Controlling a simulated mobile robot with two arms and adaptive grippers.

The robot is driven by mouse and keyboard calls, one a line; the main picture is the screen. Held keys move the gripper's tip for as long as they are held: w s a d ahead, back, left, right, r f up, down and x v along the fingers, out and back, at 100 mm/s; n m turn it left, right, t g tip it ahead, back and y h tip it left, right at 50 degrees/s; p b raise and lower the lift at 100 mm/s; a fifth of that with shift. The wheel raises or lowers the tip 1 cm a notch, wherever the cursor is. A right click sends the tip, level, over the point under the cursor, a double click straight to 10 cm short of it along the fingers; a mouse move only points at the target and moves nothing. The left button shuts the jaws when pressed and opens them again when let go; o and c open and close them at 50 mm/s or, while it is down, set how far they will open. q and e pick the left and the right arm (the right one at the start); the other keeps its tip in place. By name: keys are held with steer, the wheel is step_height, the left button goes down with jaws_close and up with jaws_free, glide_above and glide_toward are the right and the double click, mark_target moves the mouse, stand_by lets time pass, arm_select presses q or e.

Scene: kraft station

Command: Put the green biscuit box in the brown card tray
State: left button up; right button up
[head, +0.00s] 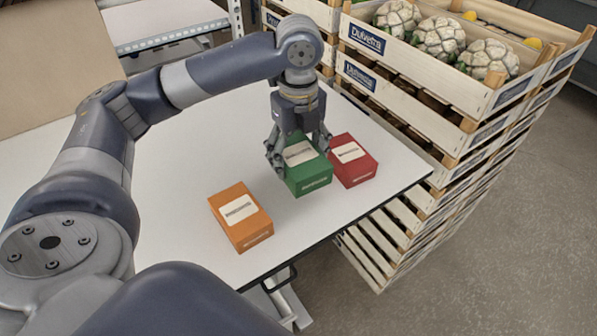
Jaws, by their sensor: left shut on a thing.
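The green biscuit box (312,180) is on the white table near its right edge, with a pale label on top. My left gripper (299,150) points down over it, with its fingers on either side, shut on the box. Whether the box touches the table or is slightly raised, I cannot tell. A plain brown card surface (50,65) stands at the upper left, cut off by the picture edge. I cannot tell whether it is part of the brown card tray. My right gripper is not in view.
A red box (355,162) stands close against the right side of the green box. An orange box (240,217) lies nearer, to the left. Stacked wooden crates (440,75) with pale vegetables stand beyond the table's right edge. The white table (190,170) is bare on the left.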

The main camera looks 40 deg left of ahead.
mark_target(299, 153)
arm_select(q)
step_height(299, 153, up, 6)
steer(key=p, duration=0.4)
steer(key=shift+f, duration=0.25)
step_height(299, 153, up, 2)
steer(key=p, duration=0.3)
steer(key=shift+r, duration=0.2)
steer(key=shift+f, duration=0.1)
